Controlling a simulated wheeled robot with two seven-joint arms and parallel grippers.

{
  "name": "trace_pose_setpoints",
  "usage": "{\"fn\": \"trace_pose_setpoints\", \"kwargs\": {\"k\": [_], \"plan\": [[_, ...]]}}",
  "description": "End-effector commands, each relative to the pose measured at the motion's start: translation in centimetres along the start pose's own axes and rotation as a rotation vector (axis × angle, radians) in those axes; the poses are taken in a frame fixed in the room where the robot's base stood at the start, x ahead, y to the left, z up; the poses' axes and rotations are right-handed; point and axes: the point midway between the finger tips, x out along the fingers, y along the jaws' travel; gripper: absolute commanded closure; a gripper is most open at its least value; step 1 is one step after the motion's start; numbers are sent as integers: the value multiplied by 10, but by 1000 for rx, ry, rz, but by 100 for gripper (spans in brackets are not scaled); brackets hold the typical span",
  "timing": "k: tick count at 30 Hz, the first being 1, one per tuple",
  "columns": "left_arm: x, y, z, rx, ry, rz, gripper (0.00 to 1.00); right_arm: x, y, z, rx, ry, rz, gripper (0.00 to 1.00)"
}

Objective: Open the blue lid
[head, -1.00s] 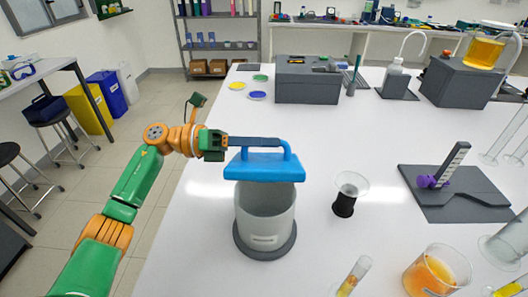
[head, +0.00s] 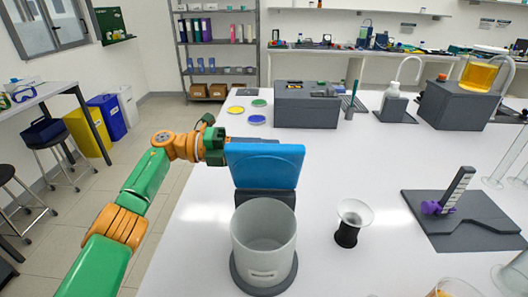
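The blue lid (head: 265,165) stands about upright behind the mouth of the grey-white round container (head: 263,240), its flat face toward me. The container's mouth is uncovered and its inside looks empty. A dark block (head: 264,196) shows between the lid's lower edge and the container's far rim. My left gripper (head: 228,147) reaches in from the left at the lid's upper left edge. Its fingertips and the lid's handle are hidden behind the lid, so I cannot see its grip. My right gripper is not in view.
A clear cup on a black base (head: 349,222) stands right of the container. A grey board with an upright scale (head: 455,195) lies farther right. A grey box (head: 307,104) and coloured discs (head: 257,119) are behind. White table between them is clear.

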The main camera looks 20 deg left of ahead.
Motion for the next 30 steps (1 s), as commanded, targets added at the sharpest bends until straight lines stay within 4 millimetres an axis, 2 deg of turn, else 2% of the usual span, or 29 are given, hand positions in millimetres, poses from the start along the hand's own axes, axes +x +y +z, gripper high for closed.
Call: {"fn": "trace_pose_setpoints", "kwargs": {"k": [15,16,18,30], "plan": [[0,1,1,-16,2,1,100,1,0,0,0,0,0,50],[0,1,1,-16,2,1,73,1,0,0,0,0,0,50],[0,1,1,-16,1,1,54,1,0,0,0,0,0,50],[0,1,1,-15,1,0,53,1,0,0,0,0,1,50]]}}
